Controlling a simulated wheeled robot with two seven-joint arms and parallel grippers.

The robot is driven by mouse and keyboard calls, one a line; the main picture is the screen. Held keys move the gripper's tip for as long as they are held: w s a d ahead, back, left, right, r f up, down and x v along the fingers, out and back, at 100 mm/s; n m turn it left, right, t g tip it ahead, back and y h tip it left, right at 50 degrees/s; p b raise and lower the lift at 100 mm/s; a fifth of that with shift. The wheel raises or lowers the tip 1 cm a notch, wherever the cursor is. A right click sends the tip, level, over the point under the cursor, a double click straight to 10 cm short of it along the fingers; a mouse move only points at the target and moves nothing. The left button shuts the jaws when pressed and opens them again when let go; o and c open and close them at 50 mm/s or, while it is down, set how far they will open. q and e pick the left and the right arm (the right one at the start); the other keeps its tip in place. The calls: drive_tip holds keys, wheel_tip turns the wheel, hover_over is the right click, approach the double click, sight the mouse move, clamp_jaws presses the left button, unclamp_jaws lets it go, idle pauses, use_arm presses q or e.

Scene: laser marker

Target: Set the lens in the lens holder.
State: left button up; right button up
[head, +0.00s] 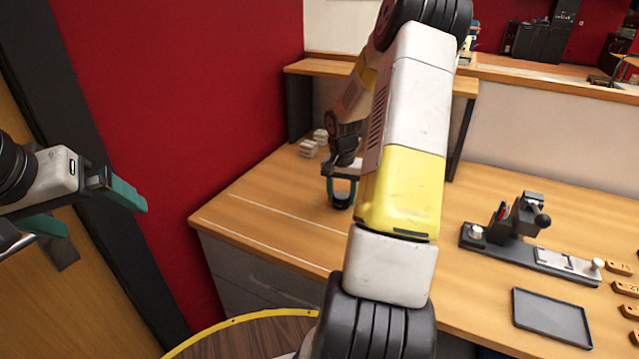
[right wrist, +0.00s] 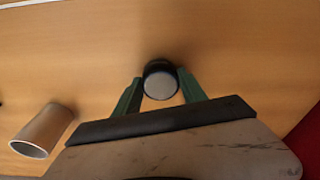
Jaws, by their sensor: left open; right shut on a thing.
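My right gripper (head: 341,190) is over the back left of the wooden table, partly hidden by my own arm. In the right wrist view its green fingers (right wrist: 161,92) are shut on a round, dark-rimmed piece with a pale grey face, which looks like the lens (right wrist: 160,84). I cannot tell whether the lens touches the table. My left gripper (head: 95,208) is open and empty at the far left, off the table. A dark rail device (head: 525,216) with a clamp-like head stands on the right of the table. I cannot tell which part is the lens holder.
A pale cup-like cylinder (right wrist: 42,132) lies near the right gripper. Small white blocks (head: 312,143) are at the back left. A black tray (head: 552,318) and wooden tags (head: 622,289) are at the right. The table's front left (head: 275,215) is clear.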

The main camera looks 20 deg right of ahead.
drive_tip(key=o, duration=1.5)
drive_tip(key=shift+f, duration=0.15)
